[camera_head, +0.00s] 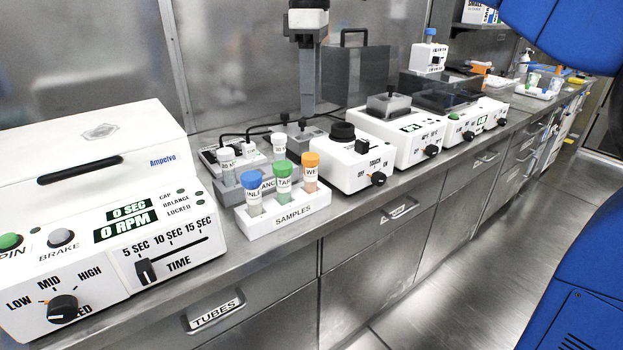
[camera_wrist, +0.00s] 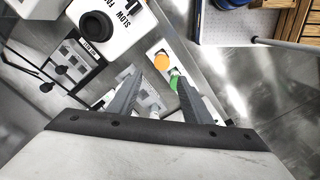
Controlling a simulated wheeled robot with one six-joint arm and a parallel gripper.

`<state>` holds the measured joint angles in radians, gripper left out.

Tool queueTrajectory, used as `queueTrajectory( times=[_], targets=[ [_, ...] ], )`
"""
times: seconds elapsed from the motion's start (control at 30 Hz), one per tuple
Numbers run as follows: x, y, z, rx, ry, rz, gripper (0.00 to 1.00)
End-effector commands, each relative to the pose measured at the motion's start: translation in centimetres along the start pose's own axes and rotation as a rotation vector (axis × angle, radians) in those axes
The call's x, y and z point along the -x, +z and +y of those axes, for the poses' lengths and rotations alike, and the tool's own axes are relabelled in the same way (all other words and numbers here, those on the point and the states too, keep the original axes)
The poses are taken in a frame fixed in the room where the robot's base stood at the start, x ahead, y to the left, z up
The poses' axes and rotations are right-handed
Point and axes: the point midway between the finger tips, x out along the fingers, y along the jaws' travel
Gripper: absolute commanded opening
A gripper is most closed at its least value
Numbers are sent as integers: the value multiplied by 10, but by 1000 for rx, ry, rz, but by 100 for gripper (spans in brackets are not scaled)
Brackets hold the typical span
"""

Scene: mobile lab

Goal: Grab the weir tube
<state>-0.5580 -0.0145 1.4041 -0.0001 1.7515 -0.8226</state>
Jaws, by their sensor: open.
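The weir tube (camera_head: 311,174) has an orange cap and a label of which "WE" shows. It stands upright at the right end of the white "SAMPLES" rack (camera_head: 290,220), beside a green-capped tube (camera_head: 283,180) and a blue-capped tube (camera_head: 252,192). In the wrist view, the orange cap (camera_wrist: 161,62) shows from above, just past and between the fingertips of my gripper (camera_wrist: 160,76). My gripper is open, with nothing between its fingers. The green cap (camera_wrist: 174,80) is close by the right finger, which hides part of it. My gripper is not visible in the head view.
A white centrifuge (camera_head: 105,210) stands left of the rack. A white device with a black top (camera_head: 350,165) stands close on the right. Behind the rack are white-capped tubes (camera_head: 279,145). The bench front edge runs close before the rack, with open floor (camera_head: 490,230) beyond.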

Motion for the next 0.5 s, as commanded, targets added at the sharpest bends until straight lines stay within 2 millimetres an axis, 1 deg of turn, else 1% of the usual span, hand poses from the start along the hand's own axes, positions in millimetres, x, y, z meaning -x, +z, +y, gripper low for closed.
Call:
queueTrajectory(
  times=[0.17,0.5],
  targets=[
    [-24,0,-1,1,-3,-3,45],
    [-85,0,-1,0,-3,-2,45]
  ],
)
